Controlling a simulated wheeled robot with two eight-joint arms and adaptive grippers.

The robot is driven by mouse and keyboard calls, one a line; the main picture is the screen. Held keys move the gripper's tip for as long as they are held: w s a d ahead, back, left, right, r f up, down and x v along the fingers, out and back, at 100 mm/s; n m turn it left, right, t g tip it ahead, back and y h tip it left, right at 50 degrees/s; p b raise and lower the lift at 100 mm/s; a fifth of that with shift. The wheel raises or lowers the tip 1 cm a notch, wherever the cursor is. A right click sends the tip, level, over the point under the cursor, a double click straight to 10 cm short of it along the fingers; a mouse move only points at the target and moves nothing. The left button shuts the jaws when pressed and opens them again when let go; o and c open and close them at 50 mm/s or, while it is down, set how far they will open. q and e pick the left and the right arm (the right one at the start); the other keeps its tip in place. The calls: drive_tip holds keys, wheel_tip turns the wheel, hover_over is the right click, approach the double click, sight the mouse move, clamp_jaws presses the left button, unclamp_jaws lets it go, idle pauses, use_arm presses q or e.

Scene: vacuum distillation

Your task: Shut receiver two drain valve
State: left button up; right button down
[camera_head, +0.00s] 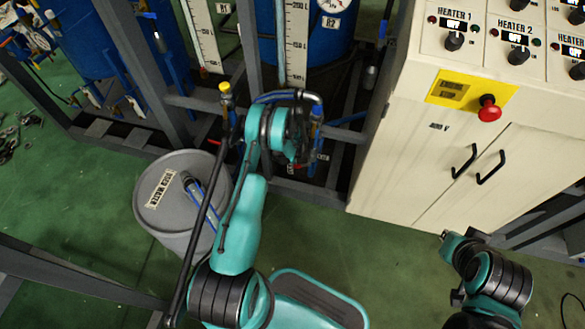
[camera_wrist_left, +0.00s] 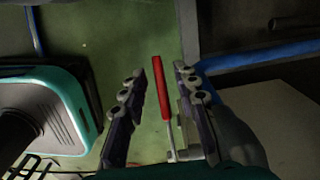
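The valve handle is a red lever (camera_wrist_left: 160,88) in the left wrist view, with a thin metal stem at its lower end. My left gripper (camera_wrist_left: 160,70) is open, with one finger on each side of the lever. Gaps show between the lever and both fingers, so I see no grip on it. In the head view my left arm reaches to the frame below the R2 column, and its wrist hides most of the valve and the gripper there. My right arm shows at the lower right of the head view; its gripper cannot be made out.
A grey lidded drum (camera_head: 165,225) with a blue-handled hose end on its lid stands left of my left arm. The cream heater cabinet (camera_head: 440,130) with a red stop button (camera_head: 488,112) stands to the right. Grey frame posts and pipes crowd the left wrist. Green floor is open in front.

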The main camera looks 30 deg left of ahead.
use_arm(q)
drive_tip(key=shift+f, duration=0.35)
clamp_jaws()
drive_tip(key=shift+a+r+y, duration=0.2)
drive_tip(key=shift+r+y, duration=0.35)
drive_tip(key=shift+y, duration=0.15)
unclamp_jaws()
